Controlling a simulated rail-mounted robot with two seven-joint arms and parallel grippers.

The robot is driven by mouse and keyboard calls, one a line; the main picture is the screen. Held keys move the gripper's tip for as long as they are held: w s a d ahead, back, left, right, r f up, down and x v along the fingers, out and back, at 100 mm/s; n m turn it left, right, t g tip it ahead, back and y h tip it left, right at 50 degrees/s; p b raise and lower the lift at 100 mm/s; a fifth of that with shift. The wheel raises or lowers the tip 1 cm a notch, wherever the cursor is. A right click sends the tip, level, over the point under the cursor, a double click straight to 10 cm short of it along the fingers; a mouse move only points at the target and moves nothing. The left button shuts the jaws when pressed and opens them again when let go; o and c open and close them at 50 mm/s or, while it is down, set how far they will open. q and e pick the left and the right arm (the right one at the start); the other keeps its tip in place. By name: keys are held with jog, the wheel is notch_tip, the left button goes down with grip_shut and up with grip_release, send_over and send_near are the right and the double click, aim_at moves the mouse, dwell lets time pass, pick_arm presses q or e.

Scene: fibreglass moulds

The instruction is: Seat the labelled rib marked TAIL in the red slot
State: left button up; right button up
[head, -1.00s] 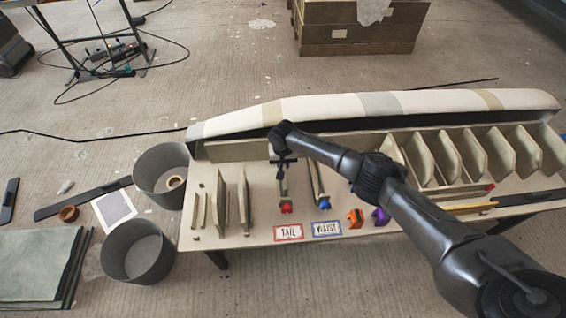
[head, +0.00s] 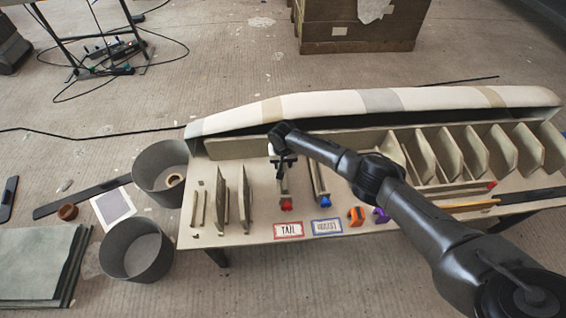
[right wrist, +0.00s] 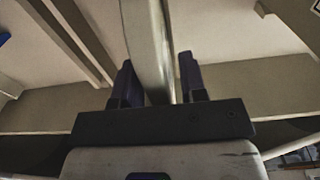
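The red slot (head: 286,205) is on the bench behind the card reading TAIL (head: 288,230). My right gripper (head: 284,163) is over this slot, pointing down. In the right wrist view a pale, curved rib (right wrist: 147,45) stands edge-on between the two dark fingers of the right gripper (right wrist: 160,80). A thin gap seems to show beside the right-hand finger, so whether the fingers grip the rib is unclear. The rib's lower end and any lettering are hidden, so its seating cannot be told. My left gripper is out of view.
The blue slot (head: 325,200) with a blue-edged card (head: 327,227) is just right. Orange (head: 356,215) and purple (head: 380,214) markers follow. Upright panels (head: 244,200) stand left. The long mould (head: 330,106) runs behind, with several ribs at right (head: 475,152).

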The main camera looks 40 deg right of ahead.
jog(key=shift+o, duration=0.5)
notch_tip(320, 180, up, 14)
jog(key=p, duration=0.6)
jog(key=shift+s+a, duration=0.2)
jog(key=shift+s, duration=0.1)
jog(key=shift+f, duration=0.1)
